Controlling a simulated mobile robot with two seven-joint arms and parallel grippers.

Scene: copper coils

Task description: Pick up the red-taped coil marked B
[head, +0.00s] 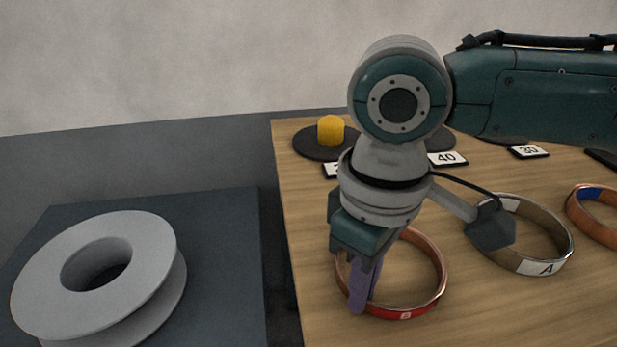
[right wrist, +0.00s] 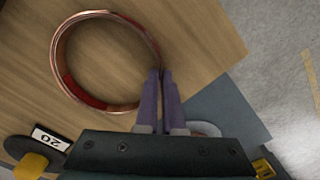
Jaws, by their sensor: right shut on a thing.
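The copper coil marked B (head: 405,314) is a ring with red tape and a B on its front, at the table's left side. The right wrist view shows the same ring (right wrist: 80,93) with its red tape. My right gripper (head: 361,288) points down at the ring's left side. In the right wrist view its purple fingers (right wrist: 161,78) are closed together on the ring's wall. The ring looks level and at table height; I cannot tell whether it touches the wood. My left gripper is not in view.
A coil marked A (head: 543,268) and a blue-taped coil (head: 592,216) lie to the right. Behind are dark round bases, a yellow peg (head: 331,130) and number cards, including 40 (head: 447,159). A grey spool (head: 150,250) stands left, beyond the wooden table's (head: 320,325) edge.

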